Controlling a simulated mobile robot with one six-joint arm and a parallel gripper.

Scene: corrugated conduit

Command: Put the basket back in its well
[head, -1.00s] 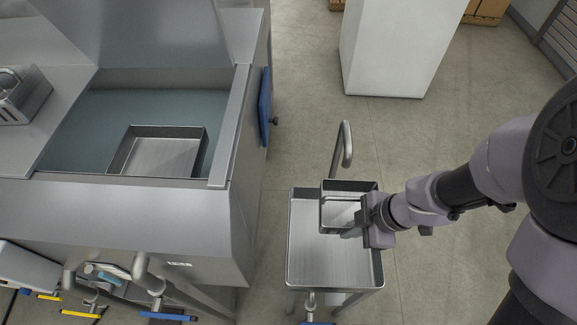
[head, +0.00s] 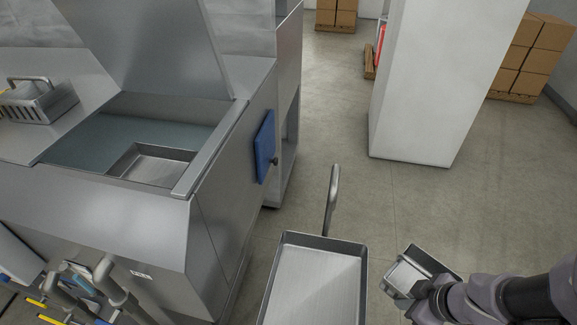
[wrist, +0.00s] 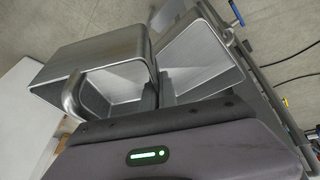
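The basket (head: 405,272) is a small metal open-topped box. It hangs at my gripper (head: 422,290), clear of the cart and to its right in the head view, and looks tilted. In the wrist view the basket (wrist: 125,75) lies beyond the fingertips, with a curved metal bar beside it. My gripper (wrist: 158,95) seems shut on the basket's edge or handle; the exact contact is hidden. The steel unit at left has an open recess (head: 85,135) with a teal interior, which looks like the well. A rectangular metal tray or compartment (head: 158,168) shows inside it.
A metal tray cart (head: 315,285) with an upright handle (head: 332,200) stands between the steel unit and my gripper. A slotted metal box (head: 40,102) sits on the unit's left top. A white pillar (head: 435,80) and cardboard boxes (head: 528,60) are behind.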

